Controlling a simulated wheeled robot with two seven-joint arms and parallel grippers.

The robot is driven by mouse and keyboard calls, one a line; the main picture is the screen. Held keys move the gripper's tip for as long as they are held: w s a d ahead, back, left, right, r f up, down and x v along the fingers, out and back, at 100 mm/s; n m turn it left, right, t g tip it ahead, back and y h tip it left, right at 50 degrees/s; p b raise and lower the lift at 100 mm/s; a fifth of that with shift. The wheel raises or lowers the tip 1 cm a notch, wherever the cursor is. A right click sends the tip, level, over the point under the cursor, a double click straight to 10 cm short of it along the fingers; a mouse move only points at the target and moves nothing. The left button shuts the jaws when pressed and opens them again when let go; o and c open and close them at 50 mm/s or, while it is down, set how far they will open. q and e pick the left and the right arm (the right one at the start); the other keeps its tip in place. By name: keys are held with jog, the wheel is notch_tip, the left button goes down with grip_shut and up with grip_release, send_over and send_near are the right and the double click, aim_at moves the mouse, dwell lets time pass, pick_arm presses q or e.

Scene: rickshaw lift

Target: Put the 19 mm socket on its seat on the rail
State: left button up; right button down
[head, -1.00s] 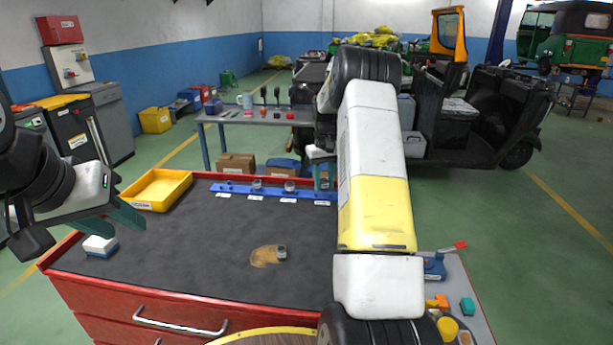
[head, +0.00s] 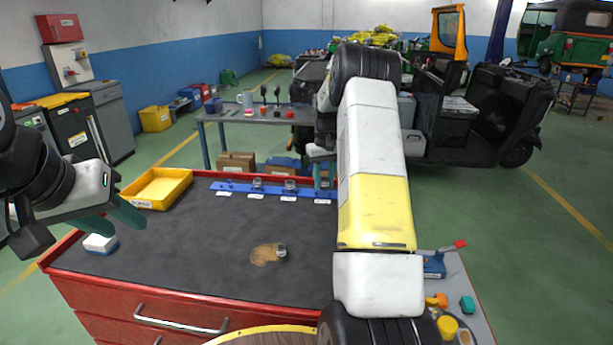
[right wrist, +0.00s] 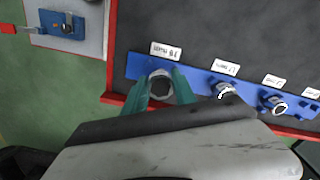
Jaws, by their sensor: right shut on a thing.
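The blue rail (head: 240,188) lies along the far edge of the dark mat, with white labels before its seats. In the right wrist view, my right gripper (right wrist: 160,88) is shut on a metal socket (right wrist: 161,84), a finger on each side. The socket is over or at the rail's end seat, beside a label (right wrist: 165,50) too blurred to read surely; whether it is fully down I cannot tell. In the head view my right arm partly hides this gripper (head: 321,172). My left gripper (head: 117,218) is open and empty above the mat's left side.
Two other sockets (head: 257,184) (head: 290,186) stand on the rail; the leftmost seat shows no socket. A yellow tray (head: 157,205) and a blue-white block (head: 100,243) are at left. The mat's middle is mostly clear.

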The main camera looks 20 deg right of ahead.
jog(key=shift+f, duration=0.6)
dwell(0.8)
